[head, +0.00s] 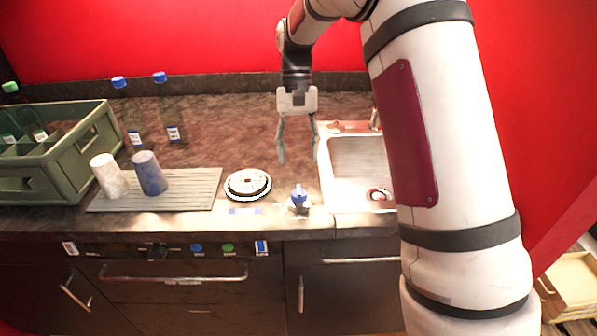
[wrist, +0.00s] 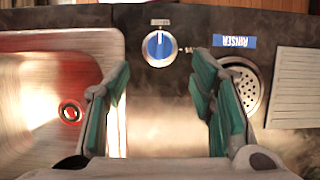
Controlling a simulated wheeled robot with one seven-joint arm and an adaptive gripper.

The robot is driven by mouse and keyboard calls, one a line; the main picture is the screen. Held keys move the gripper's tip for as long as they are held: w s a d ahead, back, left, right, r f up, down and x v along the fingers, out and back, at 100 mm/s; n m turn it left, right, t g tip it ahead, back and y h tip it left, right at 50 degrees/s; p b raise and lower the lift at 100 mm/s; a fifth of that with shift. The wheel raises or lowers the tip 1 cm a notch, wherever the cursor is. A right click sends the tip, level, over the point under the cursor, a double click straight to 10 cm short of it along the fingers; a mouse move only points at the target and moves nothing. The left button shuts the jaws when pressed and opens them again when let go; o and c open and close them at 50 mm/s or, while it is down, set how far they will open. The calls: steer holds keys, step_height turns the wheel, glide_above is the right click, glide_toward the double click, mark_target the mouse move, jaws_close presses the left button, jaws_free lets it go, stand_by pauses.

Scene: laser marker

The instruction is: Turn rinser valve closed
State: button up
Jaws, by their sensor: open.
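The rinser valve is a blue knob on a round white dial (head: 299,197) at the counter's front, right of the round rinser (head: 247,185). In the wrist view, the knob (wrist: 159,47) shows a white mark pointing towards the small label at the picture's top; another small label is at its right. The labels are too small to read. My gripper (head: 298,160) points down above the counter, behind the knob in the head view. Its green fingers (wrist: 163,72) are apart and empty, with the knob beyond them, untouched.
A metal sink (head: 355,170) lies right of the knob. A grooved mat (head: 190,204) holds a white cup (head: 108,175) and a blue cup (head: 150,173). A green crate (head: 75,157) and two blue-capped bottles (head: 170,115) stand left. The blue RINSER label (wrist: 234,41) is beside the rinser.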

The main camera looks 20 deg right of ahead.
steer(key=shift+v, duration=1.8)
steer(key=s+r+n+t, duration=0.1)
steer(key=s+r+t, duration=0.1)
steer(key=s+r, duration=0.4)
steer(key=s+r+n+t, duration=0.15)
steer(key=s+r, duration=0.25)
steer(key=s, duration=0.5)
steer(key=s+f+t, duration=0.1)
steer(key=s+t, duration=0.1)
steer(key=s, duration=0.5)
steer(key=s+a+f+t+h, duration=0.1)
steer(key=s+t, duration=0.2)
steer(key=s, duration=0.5)
steer(key=shift+f+n, duration=0.4)
steer(key=shift+n, duration=0.05)
steer(key=shift+s+a, duration=0.15)
